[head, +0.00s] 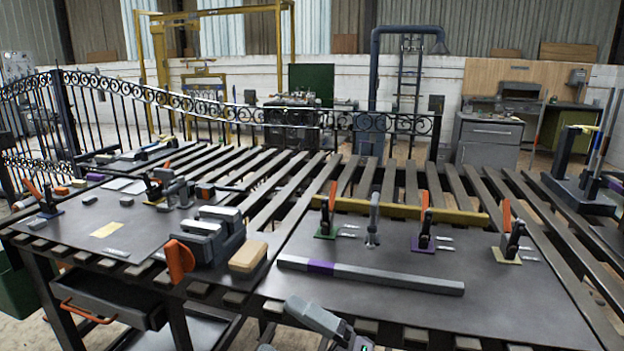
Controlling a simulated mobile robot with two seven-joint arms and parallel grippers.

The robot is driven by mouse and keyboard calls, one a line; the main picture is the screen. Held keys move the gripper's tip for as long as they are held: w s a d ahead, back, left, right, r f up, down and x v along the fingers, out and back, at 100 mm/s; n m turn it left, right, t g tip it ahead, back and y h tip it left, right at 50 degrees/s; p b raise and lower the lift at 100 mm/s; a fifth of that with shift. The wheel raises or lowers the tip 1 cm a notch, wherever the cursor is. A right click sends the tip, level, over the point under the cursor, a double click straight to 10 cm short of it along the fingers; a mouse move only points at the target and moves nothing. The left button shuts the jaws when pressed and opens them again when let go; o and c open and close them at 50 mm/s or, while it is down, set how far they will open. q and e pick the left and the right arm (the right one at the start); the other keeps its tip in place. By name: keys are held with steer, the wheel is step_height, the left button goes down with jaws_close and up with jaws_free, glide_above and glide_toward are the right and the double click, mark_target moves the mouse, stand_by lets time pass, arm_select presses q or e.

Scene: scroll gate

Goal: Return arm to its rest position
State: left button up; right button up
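A grey, jointed part of one of my arms shows at the bottom edge of the head view, just right of the table's drawer side. It lies low, in front of the near edge of the slatted table (262,296). No gripper fingers can be made out on it, and I cannot tell which arm it belongs to. Neither gripper is clearly in view. A grey bar with a purple band (400,279) lies on the right dark plate (400,310), apart from my arm part.
Toggle clamps with orange handles (425,230) stand along a yellow bar (395,208). A grey vise-like block (210,240) and a tan block (248,256) sit left of centre. An open drawer (110,298) juts out at lower left. A black scroll gate (100,100) stands behind.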

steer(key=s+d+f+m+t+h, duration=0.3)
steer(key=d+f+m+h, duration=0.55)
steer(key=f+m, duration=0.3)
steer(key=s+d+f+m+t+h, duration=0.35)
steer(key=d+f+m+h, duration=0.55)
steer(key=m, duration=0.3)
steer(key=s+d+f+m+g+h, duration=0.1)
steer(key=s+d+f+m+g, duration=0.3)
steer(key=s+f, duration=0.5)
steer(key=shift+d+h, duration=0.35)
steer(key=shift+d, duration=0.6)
